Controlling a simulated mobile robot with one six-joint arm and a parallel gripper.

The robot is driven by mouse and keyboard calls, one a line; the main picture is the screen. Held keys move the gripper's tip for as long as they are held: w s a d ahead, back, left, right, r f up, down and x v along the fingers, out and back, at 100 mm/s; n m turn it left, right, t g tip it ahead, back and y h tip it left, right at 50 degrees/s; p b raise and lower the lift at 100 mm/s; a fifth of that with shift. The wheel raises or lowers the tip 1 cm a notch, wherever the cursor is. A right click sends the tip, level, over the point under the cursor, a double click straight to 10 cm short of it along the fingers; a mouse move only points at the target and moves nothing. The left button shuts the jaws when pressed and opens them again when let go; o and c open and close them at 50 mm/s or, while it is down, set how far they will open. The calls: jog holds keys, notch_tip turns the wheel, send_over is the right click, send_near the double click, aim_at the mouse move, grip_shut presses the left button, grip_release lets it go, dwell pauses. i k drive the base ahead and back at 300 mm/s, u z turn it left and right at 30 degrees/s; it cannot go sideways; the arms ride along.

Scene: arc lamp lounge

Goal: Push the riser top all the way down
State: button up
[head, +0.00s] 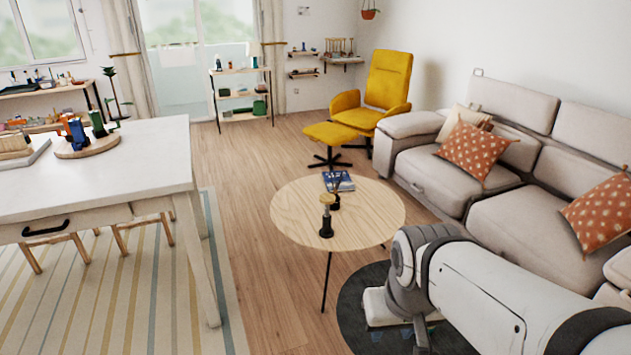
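I cannot make out for certain which thing is the riser. A low, pale, flat-topped object (376,304) shows partly behind my arm, above the dark round rug, with bluish parts under its top. It may be the riser, but my arm hides much of it, so I cannot tell how high its top stands. My arm comes in from the lower right and bends downward at the bottom edge. My gripper is out of view.
A round wooden coffee table (290,208) holds a blue book (339,181) and small dark items. A white table (150,160) stands left. A grey sofa (500,215) is right, a yellow armchair (383,85) behind. Bare wooden floor (240,225) lies between the tables.

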aim_at(327, 199)
jog(key=z, duration=0.05)
jog(key=i, duration=1)
jog(key=z, duration=1.35)
jog(key=k, duration=0.95)
jog(key=u, duration=0.75)
jog(key=i, duration=1)
jog(key=u, duration=0.05)
